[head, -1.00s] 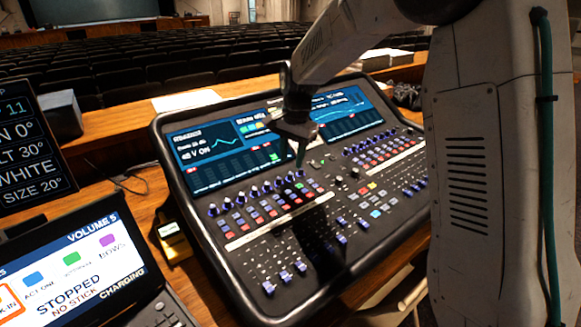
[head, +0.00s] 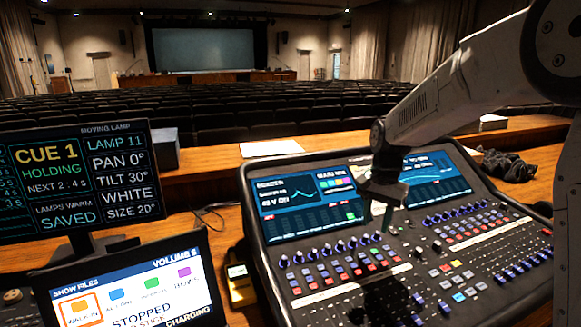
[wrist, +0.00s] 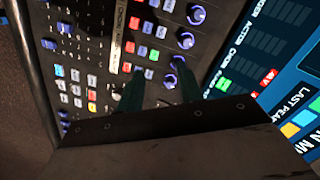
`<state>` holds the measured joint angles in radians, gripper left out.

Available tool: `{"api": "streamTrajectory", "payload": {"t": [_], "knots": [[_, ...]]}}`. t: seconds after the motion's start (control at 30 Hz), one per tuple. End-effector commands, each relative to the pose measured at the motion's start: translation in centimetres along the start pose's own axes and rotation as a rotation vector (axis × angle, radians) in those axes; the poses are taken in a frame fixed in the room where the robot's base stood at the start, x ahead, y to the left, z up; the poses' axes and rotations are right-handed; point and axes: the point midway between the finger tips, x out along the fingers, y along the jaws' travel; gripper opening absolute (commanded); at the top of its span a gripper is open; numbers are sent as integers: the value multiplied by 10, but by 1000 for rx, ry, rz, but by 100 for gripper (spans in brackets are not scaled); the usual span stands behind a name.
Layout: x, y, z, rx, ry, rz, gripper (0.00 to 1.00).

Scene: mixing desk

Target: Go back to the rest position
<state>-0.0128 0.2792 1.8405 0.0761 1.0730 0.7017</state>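My gripper (head: 378,214) hangs from my arm above the mixing desk (head: 462,270), in front of the gap between the desk's two screens. In the wrist view its two dark green fingers (wrist: 160,88) stand apart with nothing between them. Desk buttons and blue knobs (wrist: 168,80) show past the fingertips. The gripper looks clear of the desk surface, but its exact height is hard to judge.
A cue monitor (head: 125,218) and a show-files laptop screen (head: 130,290) stand left of the desk. A yellow device (head: 240,287) lies between. White paper (head: 271,148) and a dark cloth-like heap (head: 508,165) lie behind the desk. Rows of seats lie beyond.

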Motion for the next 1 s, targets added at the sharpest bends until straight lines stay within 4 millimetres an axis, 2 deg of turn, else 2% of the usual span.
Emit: {"api": "streamTrajectory", "payload": {"t": [0.03, 0.27, 0.43, 0.7, 0.83, 1.0], "knots": [[-2, 17, 17, -74, -14, 19, 36], [-24, 78, 79, -330, -36, 51, 36], [-40, 131, 132, -503, -28, 60, 36], [-46, 209, 210, -703, 30, 55, 36], [-43, 235, 236, -732, 80, 44, 36], [-47, 248, 251, -730, 149, 20, 36]]}}
